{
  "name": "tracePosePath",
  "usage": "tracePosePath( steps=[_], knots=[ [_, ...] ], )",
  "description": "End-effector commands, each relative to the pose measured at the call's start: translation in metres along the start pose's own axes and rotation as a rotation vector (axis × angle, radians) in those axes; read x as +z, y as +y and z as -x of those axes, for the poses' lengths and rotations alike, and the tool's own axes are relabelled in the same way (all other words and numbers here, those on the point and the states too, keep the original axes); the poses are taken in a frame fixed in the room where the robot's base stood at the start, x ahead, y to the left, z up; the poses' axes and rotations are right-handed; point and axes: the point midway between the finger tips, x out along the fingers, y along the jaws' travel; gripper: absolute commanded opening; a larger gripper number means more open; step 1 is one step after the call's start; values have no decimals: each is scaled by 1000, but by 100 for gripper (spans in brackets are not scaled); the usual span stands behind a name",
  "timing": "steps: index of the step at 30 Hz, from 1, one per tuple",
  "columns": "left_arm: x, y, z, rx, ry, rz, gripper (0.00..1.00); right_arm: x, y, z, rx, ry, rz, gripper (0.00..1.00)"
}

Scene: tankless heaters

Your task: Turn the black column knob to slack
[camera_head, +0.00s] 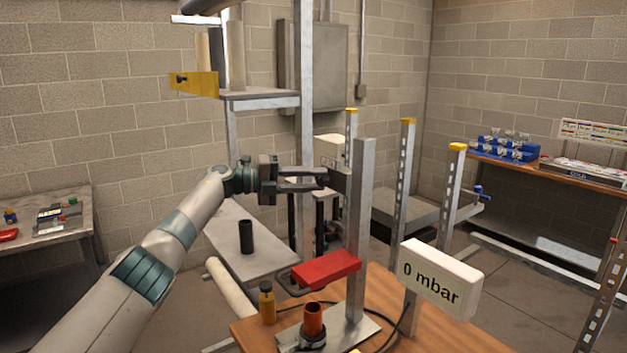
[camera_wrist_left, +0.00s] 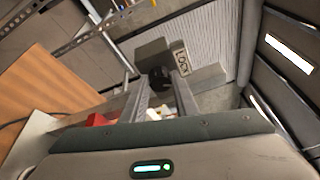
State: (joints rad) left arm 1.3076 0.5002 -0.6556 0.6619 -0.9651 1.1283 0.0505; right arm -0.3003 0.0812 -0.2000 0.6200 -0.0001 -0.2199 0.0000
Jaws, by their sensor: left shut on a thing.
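My left gripper (camera_head: 322,179) reaches in from the left at mid-height and is shut on a small dark knob, just left of an upright metal post (camera_head: 361,230). In the left wrist view the two fingers close around the black knob (camera_wrist_left: 160,77). A label reading "LOCK" (camera_wrist_left: 181,59) sits beside it on a grey part. The fingers hide part of the knob, and its exact turn angle cannot be told. My right gripper is not in view.
A white box reading "0 mbar" (camera_head: 438,281), a red block (camera_head: 326,269) and a yellow-brown bottle (camera_head: 267,303) are at the wooden table (camera_head: 447,334). A black cylinder (camera_head: 246,237) stands on a grey shelf below my arm. Slotted posts (camera_head: 403,185) rise at right.

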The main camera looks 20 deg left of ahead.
Motion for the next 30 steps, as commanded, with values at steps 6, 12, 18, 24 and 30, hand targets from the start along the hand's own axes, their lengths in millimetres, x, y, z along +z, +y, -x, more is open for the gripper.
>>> tracePosePath(
  steps=[6, 12, 18, 24, 30],
  knots=[
    [0, 2, 0, -58, -7, 141, 5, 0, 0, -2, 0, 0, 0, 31],
    [-1, 2, 0, -88, -11, 216, 5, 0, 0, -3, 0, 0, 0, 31],
    [0, 2, 0, -100, -12, 243, 5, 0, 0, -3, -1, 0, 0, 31],
    [0, 2, 0, -100, -13, 244, 5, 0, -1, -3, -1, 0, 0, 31],
    [0, 2, 0, -100, -13, 243, 44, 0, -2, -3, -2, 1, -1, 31]
  ],
)
